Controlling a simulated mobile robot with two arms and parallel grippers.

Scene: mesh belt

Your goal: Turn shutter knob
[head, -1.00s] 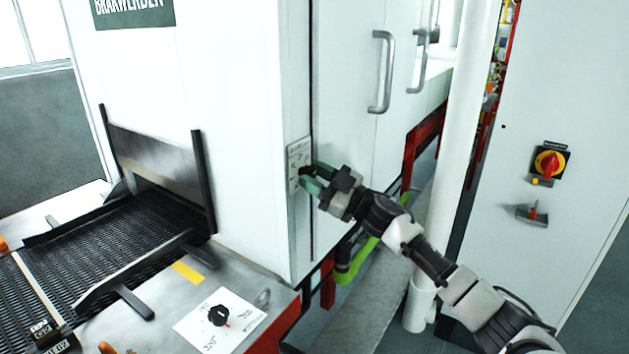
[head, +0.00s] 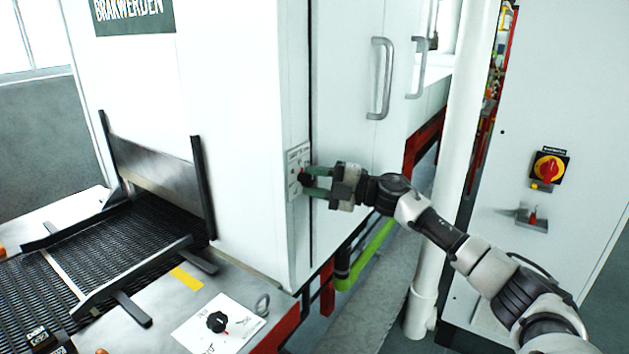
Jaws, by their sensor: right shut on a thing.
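The shutter knob (head: 304,180) is a small dark knob on a white plate (head: 297,160) on the side of the white machine housing, near its front corner. My right gripper (head: 311,182) has its green fingers around the knob and is shut on it. The fingers partly hide the knob, so its pointer cannot be made out. My left gripper is not in view.
A black mesh belt (head: 120,240) enters the housing at left. Another black knob (head: 217,322) sits on a white dial plate at the front. Door handles (head: 381,78), a white pipe (head: 455,150) and a cabinet with a red-yellow switch (head: 549,167) stand around my right arm.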

